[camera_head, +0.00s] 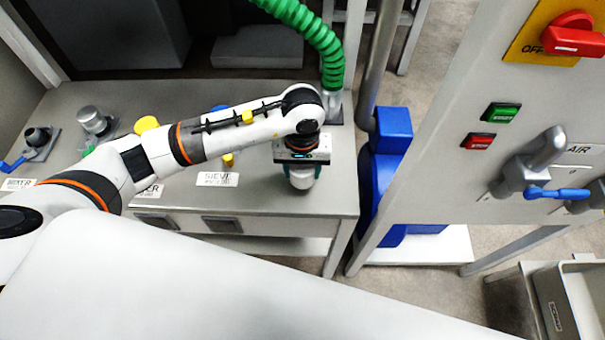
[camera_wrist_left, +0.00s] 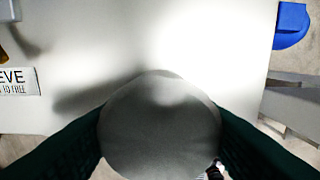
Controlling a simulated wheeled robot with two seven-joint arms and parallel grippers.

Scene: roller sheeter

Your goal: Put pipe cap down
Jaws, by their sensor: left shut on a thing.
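My left gripper (camera_head: 301,168) hangs over the right end of the grey table (camera_head: 340,185), close to the front edge. It is shut on the pipe cap (camera_head: 302,181), a round grey piece seen below the fingers. In the left wrist view, the pipe cap (camera_wrist_left: 160,130) sits between the two dark green fingers, and a shadow falls on the table top beside it. I cannot tell whether the cap touches the table. The gripper hides most of it in the head view. My right gripper is not in view.
A SIEVE label (camera_head: 217,179) lies left of the gripper. A green hose (camera_head: 318,40) ends in a pipe fitting (camera_head: 333,106) behind it. Valves with a blue handle (camera_head: 14,165) stand at the far left. A blue container (camera_head: 390,150) and a control panel (camera_head: 500,115) are at right.

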